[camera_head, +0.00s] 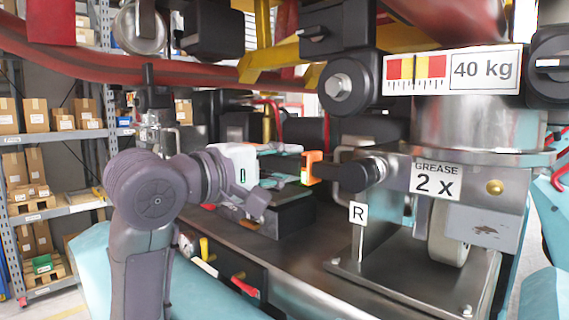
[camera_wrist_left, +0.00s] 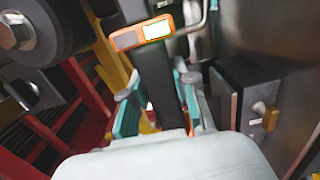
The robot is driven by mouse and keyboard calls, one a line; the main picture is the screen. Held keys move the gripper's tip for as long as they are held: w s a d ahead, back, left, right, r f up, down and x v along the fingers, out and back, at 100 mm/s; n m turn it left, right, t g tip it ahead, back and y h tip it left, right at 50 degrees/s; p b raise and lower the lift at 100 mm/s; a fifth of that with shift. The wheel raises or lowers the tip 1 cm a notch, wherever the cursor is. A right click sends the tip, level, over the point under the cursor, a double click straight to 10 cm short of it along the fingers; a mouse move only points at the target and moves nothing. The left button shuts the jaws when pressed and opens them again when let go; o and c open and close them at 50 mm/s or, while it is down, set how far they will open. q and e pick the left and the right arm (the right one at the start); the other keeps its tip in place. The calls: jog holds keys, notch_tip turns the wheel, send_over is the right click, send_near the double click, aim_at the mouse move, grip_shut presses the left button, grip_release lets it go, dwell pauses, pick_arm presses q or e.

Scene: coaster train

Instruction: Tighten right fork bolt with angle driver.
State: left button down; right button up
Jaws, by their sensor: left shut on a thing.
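My left gripper (camera_head: 284,165) reaches in from the left and is shut on the angle driver. The driver shows an orange collar (camera_head: 312,167) and a black body ending in a rounded black head (camera_head: 362,174) at the metal fork block. In the left wrist view, the driver's black bar (camera_wrist_left: 158,80) stands between the teal fingers of my left gripper (camera_wrist_left: 160,105), with a lit display in the orange collar (camera_wrist_left: 142,34). The right fork bolt is not clearly visible; I cannot tell whether the head sits on it. My right gripper is not in view.
An "R" tag (camera_head: 357,213) stands below the driver head, above a steel plate (camera_head: 415,290). The "GREASE 2 X" label (camera_head: 437,180) is just to the right. A large bolt (camera_head: 337,86) sits above. Shelves with boxes (camera_head: 38,115) are at the left.

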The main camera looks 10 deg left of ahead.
pick_arm(q)
jog(key=shift+w+d+r+p, duration=0.2)
jog(key=shift+w+p, duration=0.1)
jog(key=shift+p, duration=0.05)
dwell(1.6)
jog(key=shift+s+a, duration=0.1)
jog(key=shift+s, duration=0.1)
jog(key=shift+v, duration=2)
jog(key=shift+f, duration=0.1)
